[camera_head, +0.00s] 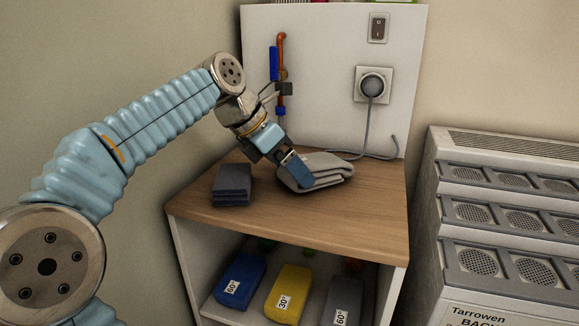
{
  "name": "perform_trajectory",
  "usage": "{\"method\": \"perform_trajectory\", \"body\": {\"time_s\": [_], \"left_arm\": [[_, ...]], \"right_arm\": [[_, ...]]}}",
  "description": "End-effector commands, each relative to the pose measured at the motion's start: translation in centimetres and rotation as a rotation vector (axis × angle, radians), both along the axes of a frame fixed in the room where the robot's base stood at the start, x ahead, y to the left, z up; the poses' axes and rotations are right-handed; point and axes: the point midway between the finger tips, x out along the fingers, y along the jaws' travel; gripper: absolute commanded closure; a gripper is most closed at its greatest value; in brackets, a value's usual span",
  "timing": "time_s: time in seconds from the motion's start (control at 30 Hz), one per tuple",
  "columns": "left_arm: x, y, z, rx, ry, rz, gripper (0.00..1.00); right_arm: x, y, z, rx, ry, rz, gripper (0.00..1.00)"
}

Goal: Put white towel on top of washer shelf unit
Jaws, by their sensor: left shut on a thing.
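A folded white towel (328,172), greyish in this light, is at the wooden top of the shelf unit (370,205), near its back. My left gripper (297,171) is shut on the towel's left end, with its blue fingertip against the cloth. The towel looks slightly tilted, and I cannot tell whether it rests fully on the wood. A folded dark grey towel (231,185) lies on the same top to the left. My right gripper is not in view.
A back panel with a socket (373,85), plug and hanging cable rises behind. Pipes with a blue valve (274,64) are behind my wrist. A grey vented unit (505,220) stands right.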

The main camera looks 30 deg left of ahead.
Motion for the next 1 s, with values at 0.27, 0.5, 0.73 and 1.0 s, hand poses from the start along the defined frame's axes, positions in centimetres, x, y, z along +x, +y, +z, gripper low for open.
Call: {"method": "perform_trajectory", "body": {"time_s": [0.27, 0.5, 0.73, 1.0], "left_arm": [[0.0, 0.0, -0.3, 0.001, 0.002, 0.001, 0.00], [0.0, 0.1, -0.2, 0.000, 0.000, 0.001, 0.00], [-1.4, 1.3, 2.4, 0.000, -0.005, 0.004, 0.00], [-4.2, 3.6, 7.2, 0.001, -0.004, 0.003, 0.00]], "right_arm": [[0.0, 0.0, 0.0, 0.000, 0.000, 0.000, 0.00], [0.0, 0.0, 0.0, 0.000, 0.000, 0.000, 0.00], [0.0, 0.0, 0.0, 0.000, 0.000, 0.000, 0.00], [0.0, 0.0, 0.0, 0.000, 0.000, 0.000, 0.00]]}}
